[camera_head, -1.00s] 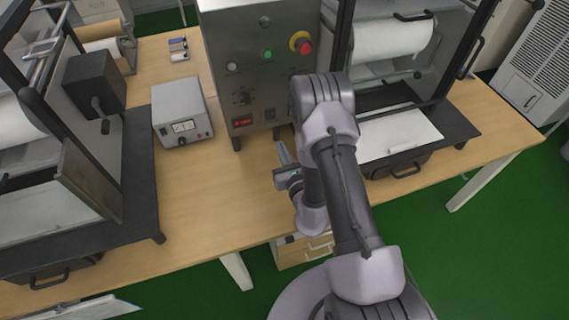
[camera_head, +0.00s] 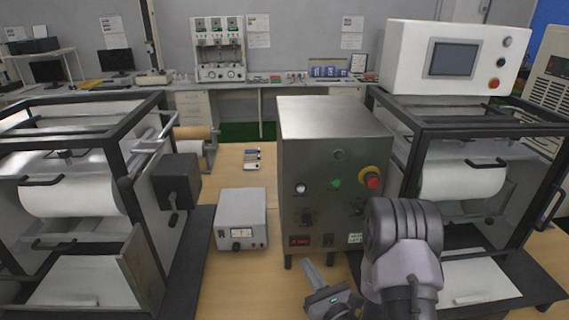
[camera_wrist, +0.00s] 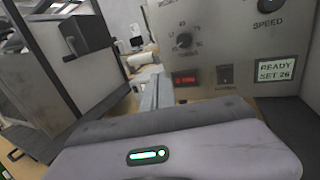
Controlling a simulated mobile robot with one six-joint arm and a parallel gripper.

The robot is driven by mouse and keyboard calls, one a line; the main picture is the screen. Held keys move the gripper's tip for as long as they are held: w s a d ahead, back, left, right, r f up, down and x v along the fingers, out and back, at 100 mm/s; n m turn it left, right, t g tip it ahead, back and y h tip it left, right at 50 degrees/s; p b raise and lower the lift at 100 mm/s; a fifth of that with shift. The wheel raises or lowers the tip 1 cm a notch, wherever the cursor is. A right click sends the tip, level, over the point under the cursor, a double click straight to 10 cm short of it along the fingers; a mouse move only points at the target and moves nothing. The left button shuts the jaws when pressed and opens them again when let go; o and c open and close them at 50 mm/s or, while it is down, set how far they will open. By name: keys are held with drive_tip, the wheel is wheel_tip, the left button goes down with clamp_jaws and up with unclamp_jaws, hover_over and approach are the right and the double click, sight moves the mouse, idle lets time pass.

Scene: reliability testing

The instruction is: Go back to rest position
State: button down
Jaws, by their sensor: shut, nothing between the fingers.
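My gripper (camera_head: 316,277) is at the lower middle of the head view, low in front of the steel control box (camera_head: 330,190). Its fingers are together with nothing between them. My arm rises to the right of it and covers part of the box's lower right side. In the wrist view the gripper's fingers (camera_wrist: 156,92) point toward the control box (camera_wrist: 225,50), whose lower panel shows a knob, a red display and a "READY SET 26" label. The wrist housing with a green light fills the bottom of that view.
A small meter box (camera_head: 240,218) stands left of the control box. Framed roller machines stand at left (camera_head: 75,195) and right (camera_head: 465,180). A white touchscreen unit (camera_head: 455,58) sits on the right machine. Bare wooden table (camera_head: 235,285) shows in front of the meter box.

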drive_tip(key=s+a+r+n+g+y, duration=0.2)
drive_tip(key=a+r+n+y, duration=0.35)
drive_tip(key=a+r, duration=0.2)
drive_tip(key=s+a+r+n+g+y, duration=0.6)
drive_tip(key=s+a+r+n+g, duration=0.3)
drive_tip(key=s+n+g, duration=0.25)
drive_tip(key=s+d+f+n+g+h+b, duration=0.2)
drive_tip(key=s+n+g+h, duration=0.4)
drive_tip(key=s, duration=0.7)
drive_tip(key=d+r+n+t+h, duration=0.1)
drive_tip(key=d+n+t+h, duration=0.3)
drive_tip(key=d+t+h, duration=0.4)
drive_tip(key=d+h, duration=0.2)
drive_tip(key=d, duration=0.5)
drive_tip(key=shift+w+r+n, duration=0.2)
drive_tip(key=shift+r+n, duration=0.2)
